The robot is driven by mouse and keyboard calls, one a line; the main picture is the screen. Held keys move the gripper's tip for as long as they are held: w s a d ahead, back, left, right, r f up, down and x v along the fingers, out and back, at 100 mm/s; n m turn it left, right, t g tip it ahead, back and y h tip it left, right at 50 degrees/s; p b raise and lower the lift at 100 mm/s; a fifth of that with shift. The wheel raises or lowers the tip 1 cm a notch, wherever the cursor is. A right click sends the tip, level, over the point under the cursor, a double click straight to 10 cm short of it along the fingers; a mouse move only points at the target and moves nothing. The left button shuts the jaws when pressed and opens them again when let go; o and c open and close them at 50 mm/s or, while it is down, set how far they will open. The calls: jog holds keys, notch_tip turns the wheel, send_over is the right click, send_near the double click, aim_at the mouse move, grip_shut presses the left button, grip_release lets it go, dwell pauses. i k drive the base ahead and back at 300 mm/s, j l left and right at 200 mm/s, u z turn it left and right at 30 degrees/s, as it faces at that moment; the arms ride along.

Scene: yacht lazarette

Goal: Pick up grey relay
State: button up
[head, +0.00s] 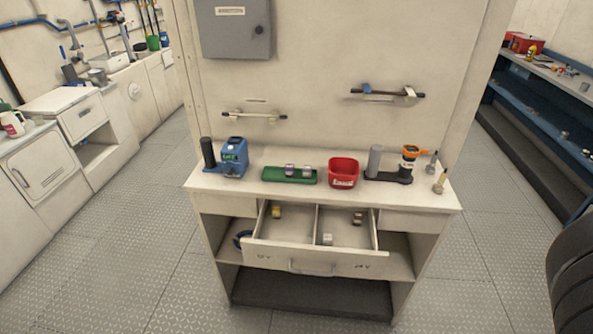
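Small blocks that could be relays lie in two places on the workbench. Two greyish blocks, a left one (289,169) and a right one (307,170), sit on the green tray (271,175) on the bench top. In the open drawer (290,252), a yellow block (276,211) lies in the left compartment. A pale block (327,239) and a brownish block (357,217) lie in the right compartment. They are too small to tell which is the grey relay. My gripper is not in view.
On the bench top (430,198) stand a blue device (234,157), a red bin (343,172) and a dark stand with an orange ring (413,152). The drawer juts out frontward. The floor in front is clear. A dark ribbed shape (573,270) fills the right edge.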

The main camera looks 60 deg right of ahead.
aim_at(306, 169)
jog(key=z, duration=0.35)
jog(key=i+j+z, duration=0.1)
jog(key=z, duration=0.2)
jog(key=j+z, duration=0.2)
jog(key=z, duration=0.15)
jog(key=i+j+z, duration=0.15)
jog(key=j+z, duration=0.2)
jog(key=j, duration=0.55)
jog(key=i+j+z, duration=0.1)
jog(key=j+z, duration=0.25)
jog(key=j, duration=1.1)
